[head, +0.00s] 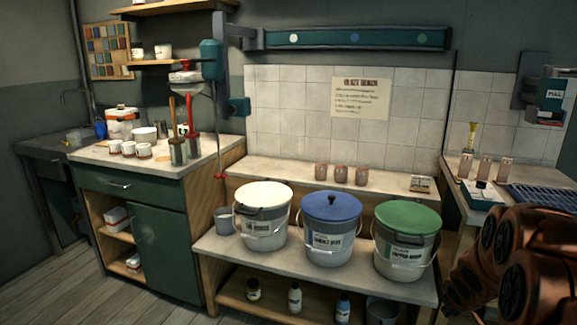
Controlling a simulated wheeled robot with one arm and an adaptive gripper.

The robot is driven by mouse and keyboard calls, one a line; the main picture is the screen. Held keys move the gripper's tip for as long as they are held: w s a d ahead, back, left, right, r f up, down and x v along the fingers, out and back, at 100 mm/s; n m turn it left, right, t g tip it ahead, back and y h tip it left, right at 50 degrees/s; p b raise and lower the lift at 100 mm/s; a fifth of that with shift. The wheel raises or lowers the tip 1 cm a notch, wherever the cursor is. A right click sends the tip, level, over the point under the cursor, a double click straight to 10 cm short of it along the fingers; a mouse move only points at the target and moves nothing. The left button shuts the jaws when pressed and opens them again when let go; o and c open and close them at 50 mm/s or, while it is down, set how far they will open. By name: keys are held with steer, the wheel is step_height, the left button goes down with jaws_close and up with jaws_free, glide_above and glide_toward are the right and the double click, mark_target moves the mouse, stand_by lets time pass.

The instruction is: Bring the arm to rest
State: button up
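Copper-coloured rounded links of my arm (520,268) fill the lower right corner in the head view. They stand in front of the right-hand counter and to the right of the green-lidded bucket (406,243). The links are cut off by the right and bottom edges. My gripper's fingers do not show, so whether they are open or shut is not visible.
A white-lidded bucket (263,222) and a blue-lidded bucket (330,232) stand left of the green one on a low bench (222,246). Three small cups line the ledge (285,173) behind. Glass vials and a blue rack (545,197) are near my arm. The floor at left is clear.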

steer(key=s+a+r+m+g+p, duration=0.25)
steer(key=s+a+r+p, duration=0.55)
steer(key=s+a+r, duration=0.7)
steer(key=s+a+r+g+y+p, duration=0.1)
steer(key=s+a+r+p, duration=0.1)
steer(key=s+a+r, duration=0.2)
steer(key=s+a+r+g+y+p, duration=0.1)
steer(key=s+a+r+g+p, duration=0.1)
steer(key=s+a, duration=0.3)
steer(key=s+a+r+g+y+p, duration=0.2)
steer(key=s+a+r, duration=0.3)
steer(key=s, duration=0.5)
steer(key=shift+s+a+r+p, duration=0.15)
steer(key=shift+s+r+p, duration=0.2)
steer(key=shift+p, duration=0.45)
